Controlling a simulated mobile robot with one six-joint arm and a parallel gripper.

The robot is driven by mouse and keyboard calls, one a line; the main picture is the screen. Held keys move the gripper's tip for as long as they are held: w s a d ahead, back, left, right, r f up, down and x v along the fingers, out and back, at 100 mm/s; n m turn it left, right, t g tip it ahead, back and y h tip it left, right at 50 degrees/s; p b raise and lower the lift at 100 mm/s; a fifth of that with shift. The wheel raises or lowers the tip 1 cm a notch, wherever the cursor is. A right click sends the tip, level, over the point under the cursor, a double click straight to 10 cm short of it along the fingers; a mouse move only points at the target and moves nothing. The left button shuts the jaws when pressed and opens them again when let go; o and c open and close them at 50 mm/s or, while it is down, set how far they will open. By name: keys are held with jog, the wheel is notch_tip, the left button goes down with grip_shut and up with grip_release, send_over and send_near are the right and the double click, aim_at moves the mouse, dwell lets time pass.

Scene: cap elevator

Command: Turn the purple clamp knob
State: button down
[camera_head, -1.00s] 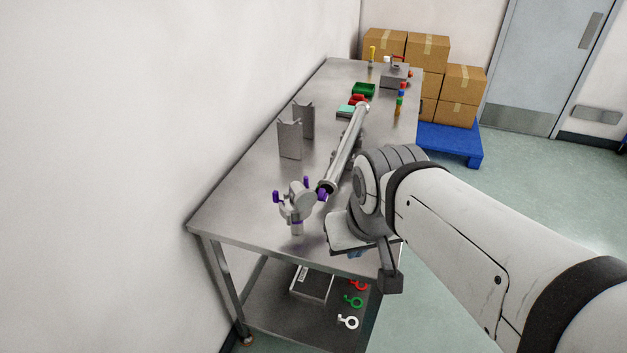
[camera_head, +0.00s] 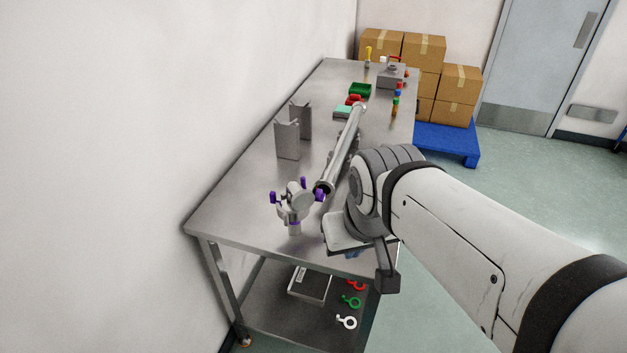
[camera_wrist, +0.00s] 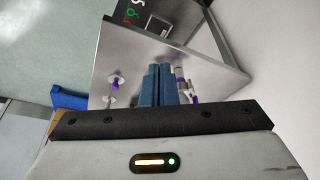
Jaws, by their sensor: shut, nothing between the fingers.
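A grey metal clamp (camera_head: 294,206) with several purple knobs stands at the near end of the steel table. One purple knob (camera_head: 273,197) is on its left, one (camera_head: 303,183) at its top, and one (camera_head: 320,194) on its right by a metal tube (camera_head: 345,150). In the wrist view my gripper (camera_wrist: 155,70) has its two blue fingers together, with nothing held. A purple part (camera_wrist: 116,86) shows left of the fingers and another (camera_wrist: 194,98) to their right, both apart from them. In the head view my arm hides most of the gripper.
The steel table (camera_head: 235,195) has two upright grey brackets (camera_head: 287,140), a green bin (camera_head: 360,90) and a grey box (camera_head: 390,77) farther back. Coloured rings and a tray (camera_head: 310,284) lie on the lower shelf. A white wall runs along the table's left side.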

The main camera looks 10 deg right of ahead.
aim_at(320, 196)
jog(key=c, duration=2.1)
grip_release()
